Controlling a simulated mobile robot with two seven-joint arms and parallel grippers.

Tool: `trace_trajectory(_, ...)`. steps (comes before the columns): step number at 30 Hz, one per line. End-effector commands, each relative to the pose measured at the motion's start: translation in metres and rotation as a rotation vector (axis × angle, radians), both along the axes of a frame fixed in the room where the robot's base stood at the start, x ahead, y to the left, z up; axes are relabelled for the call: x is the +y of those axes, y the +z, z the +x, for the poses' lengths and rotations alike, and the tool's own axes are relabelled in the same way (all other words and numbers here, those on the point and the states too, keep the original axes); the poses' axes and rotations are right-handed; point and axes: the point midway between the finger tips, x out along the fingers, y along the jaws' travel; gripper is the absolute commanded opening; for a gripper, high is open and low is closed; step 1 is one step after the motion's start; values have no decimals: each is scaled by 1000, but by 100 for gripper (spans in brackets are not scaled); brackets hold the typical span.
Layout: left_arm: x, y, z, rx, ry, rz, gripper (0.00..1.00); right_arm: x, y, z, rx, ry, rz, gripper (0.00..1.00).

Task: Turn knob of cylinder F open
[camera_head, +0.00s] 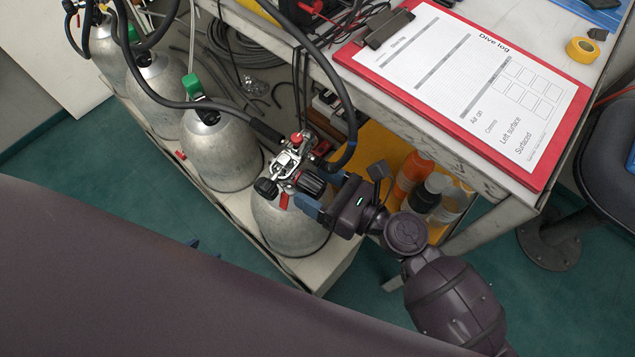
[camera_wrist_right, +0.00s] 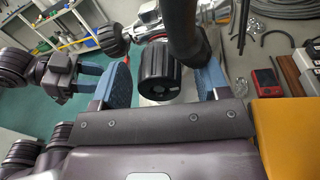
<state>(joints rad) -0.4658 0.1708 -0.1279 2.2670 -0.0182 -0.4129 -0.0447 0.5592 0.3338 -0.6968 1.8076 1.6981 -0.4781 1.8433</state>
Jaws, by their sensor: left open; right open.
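The nearest grey cylinder (camera_head: 283,232) has a metal valve (camera_head: 290,160) with black knobs on it; I can read no letter on it. My right gripper (camera_head: 311,193) is open at this valve. Its blue fingers lie on either side of a ribbed black knob (camera_head: 312,184). In the right wrist view the knob (camera_wrist_right: 160,70) sits between the open fingers, with gaps visible; contact cannot be told. Another black knob (camera_head: 266,187) is on the valve's left side. My left gripper (camera_wrist_right: 66,58) is open and empty, away from the valve; only its blue tips (camera_head: 204,248) show in the head view.
A black hose (camera_head: 345,110) runs to the valve and crosses close by the right gripper. Several more cylinders (camera_head: 218,155) stand in a row behind. A table edge with a red clipboard (camera_head: 437,123) is above right. Bottles (camera_head: 428,192) stand on a shelf beside my right arm.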

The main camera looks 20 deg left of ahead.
Motion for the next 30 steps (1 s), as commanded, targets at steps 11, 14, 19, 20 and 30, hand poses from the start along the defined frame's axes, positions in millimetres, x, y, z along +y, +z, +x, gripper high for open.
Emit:
trace_trajectory(11, 0, 0, 0, -1, -1, -1, 43, 1, 0, 0, 0, 0, 0, 55)
trace_trajectory(14, 0, 0, 0, -1, -1, -1, 43, 1, 0, 0, 0, 0, 0, 40)
trace_trajectory(19, 0, 0, 0, -1, -1, -1, 43, 1, 0, 0, 0, 0, 0, 19)
trace_trajectory(20, 0, 0, 0, -1, -1, -1, 43, 1, 0, 0, 0, 0, 0, 19)
trace_trajectory(30, -1, -2, 0, 1, -4, 2, 43, 1, -1, 0, -78, -1, -20, 20)
